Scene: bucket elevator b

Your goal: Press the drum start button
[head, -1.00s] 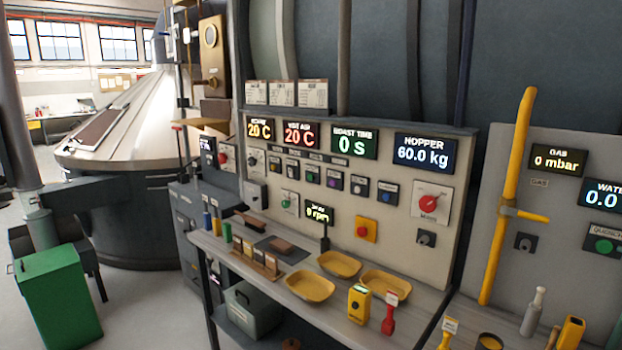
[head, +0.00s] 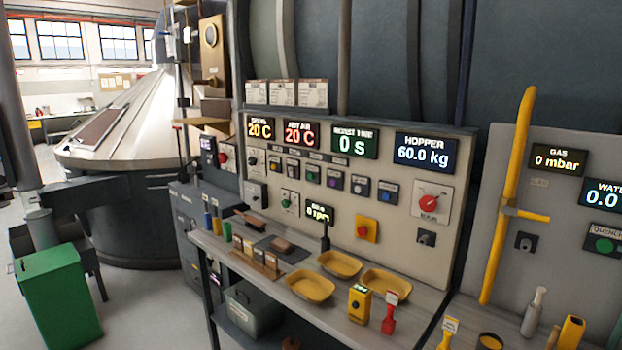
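A beige control panel (head: 400,240) stands behind a narrow work shelf in the head view. A green button (head: 286,203) on a pale plate sits at its lower left, left of the small display reading 0 rpm (head: 318,212); its label is too small to read. A row of several small coloured buttons, including a green one (head: 312,174), runs above it. A red mushroom button on a yellow plate (head: 366,229) is to the right. A red rotary switch (head: 429,203) is at the far right. Neither of my grippers is in view.
The work shelf (head: 236,262) holds yellow trays (head: 311,286), a yellow handheld device (head: 359,303) and a red tool (head: 390,312). A yellow gas lever (head: 507,200) stands upright at right. A green bin (head: 58,297) stands on the floor at left.

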